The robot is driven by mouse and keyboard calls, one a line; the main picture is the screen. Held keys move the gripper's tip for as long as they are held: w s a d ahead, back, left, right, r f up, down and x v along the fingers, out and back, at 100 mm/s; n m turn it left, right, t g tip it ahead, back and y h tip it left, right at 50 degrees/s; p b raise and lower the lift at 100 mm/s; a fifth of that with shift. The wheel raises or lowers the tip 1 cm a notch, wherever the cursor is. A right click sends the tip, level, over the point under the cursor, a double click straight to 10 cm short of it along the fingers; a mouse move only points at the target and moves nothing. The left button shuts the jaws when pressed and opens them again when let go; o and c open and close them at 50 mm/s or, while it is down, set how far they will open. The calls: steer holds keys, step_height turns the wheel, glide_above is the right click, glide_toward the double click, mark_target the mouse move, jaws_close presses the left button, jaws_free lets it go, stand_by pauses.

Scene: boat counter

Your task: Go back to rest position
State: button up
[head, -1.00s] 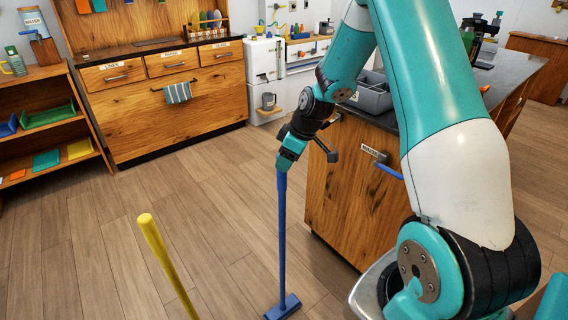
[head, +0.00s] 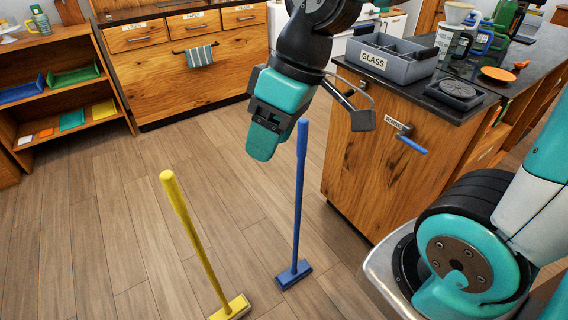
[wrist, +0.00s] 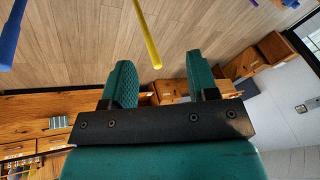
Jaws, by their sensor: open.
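My gripper (head: 268,140) is raised above the floor near the counter's end in the head view, empty and pointing down. In the wrist view its two teal fingers (wrist: 163,85) stand apart with nothing between them. A blue-handled broom-like tool (head: 299,190) stands upright on the floor just right of my gripper, apart from it. A yellow one (head: 190,230) stands tilted to the left. Both also show in the wrist view, the yellow handle (wrist: 147,32) at the top middle and the blue handle (wrist: 12,32) at the top left.
A wooden counter (head: 350,155) with a blue handle stands at right, bearing a grey bin (head: 388,70) labelled GLASS, cups and an orange plate (head: 497,74). Wooden drawers (head: 185,75) and a shelf (head: 60,130) stand at the back left. The floor at left is clear.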

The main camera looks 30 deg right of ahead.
steer(key=s+a+g, duration=0.1)
steer(key=s+a, duration=0.2)
steer(key=s, duration=0.4)
steer(key=shift+s+r, duration=0.15)
steer(key=shift+s, duration=0.25)
stand_by(0.4)
